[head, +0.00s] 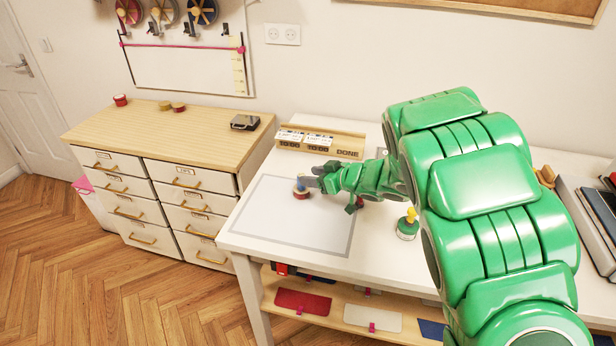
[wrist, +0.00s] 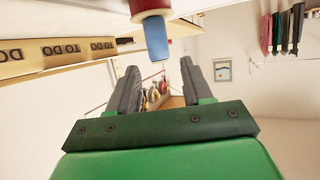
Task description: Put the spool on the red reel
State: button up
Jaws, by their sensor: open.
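A spool (head: 301,192) with a red lower part and a blue upper part stands on the grey-bordered mat (head: 262,218) on the white table. In the wrist view the table side is at the top, and the spool (wrist: 157,38) shows its blue part pointing toward the space between my fingertips. My gripper (head: 313,181) is right beside the spool, with its fingers (wrist: 161,65) apart and nothing clamped. Whether the blue part is between the fingers is hard to tell. The red reel (head: 128,10) is the leftmost of three wall reels, partly cut off by the top edge.
A wooden tray with cards and the word DONE (head: 320,142) stands behind the mat. A drawer cabinet (head: 165,127) with small rolls on top stands below the reels.

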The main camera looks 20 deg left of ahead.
jog(key=v, duration=0.9)
jog(key=shift+d, duration=0.15)
jog(key=shift+r, duration=0.15)
jog(key=w+d+r+m+t+h, duration=0.2)
jog(key=w+d+r+t+h, duration=0.1)
jog(key=d+r, duration=0.3)
jog(key=w+d+r+m+t+h, duration=0.2)
jog(key=w+d+r+t+h, duration=0.15)
jog(key=d, duration=0.45)
jog(key=s+d+r+m+h, duration=0.3)
jog(key=s+d+h, duration=0.1)
jog(key=d, duration=0.3)
jog(key=s+d+r+m+h, duration=0.3)
jog(key=s+d+r, duration=0.1)
jog(key=d, duration=0.3)
jog(key=s+d+f+m+g+h, duration=0.25)
jog(key=s+g, duration=0.25)
jog(key=s, duration=1)
jog(key=s+a+f+g+y, duration=0.1)
jog(key=s+f+g, duration=0.1)
jog(key=s, duration=0.6)
jog(key=s+a+f+g+y, duration=0.1)
jog(key=s+a+f+g, duration=0.1)
jog(key=s, duration=0.7)
jog(key=s+a+f+g+y, duration=0.1)
jog(key=s+g, duration=0.3)
jog(key=s, duration=0.5)
jog(key=shift+a+f+m, duration=0.4)
jog(key=shift+a+m, duration=0.05)
jog(key=shift+a, duration=0.25)
